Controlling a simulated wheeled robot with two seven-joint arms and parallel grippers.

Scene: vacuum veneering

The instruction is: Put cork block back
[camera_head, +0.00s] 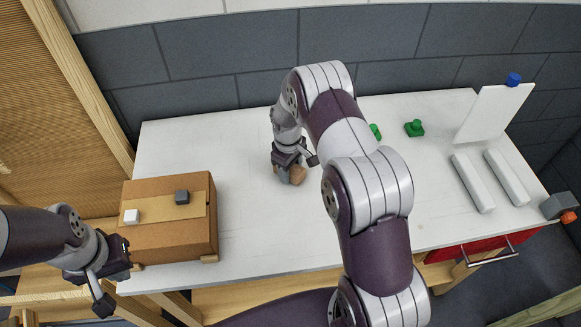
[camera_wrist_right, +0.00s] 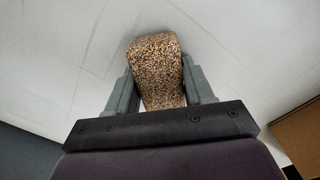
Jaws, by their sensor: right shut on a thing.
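The cork block (camera_wrist_right: 157,70) is speckled brown and sits between the two grey fingers of my right gripper (camera_wrist_right: 160,88) in the right wrist view. In the head view the cork block (camera_head: 297,174) shows small and tan beneath my right gripper (camera_head: 289,167), over the middle of the white table. I cannot tell whether the block touches the tabletop. My right gripper is shut on it. My left gripper (camera_head: 103,286) hangs at the lower left, beside the cardboard box, with nothing seen in it; its finger gap is unclear.
Green pieces (camera_head: 414,128), two white bars (camera_head: 473,183) and a white upright panel (camera_head: 492,112) stand right. The white table (camera_head: 243,222) is clear between.

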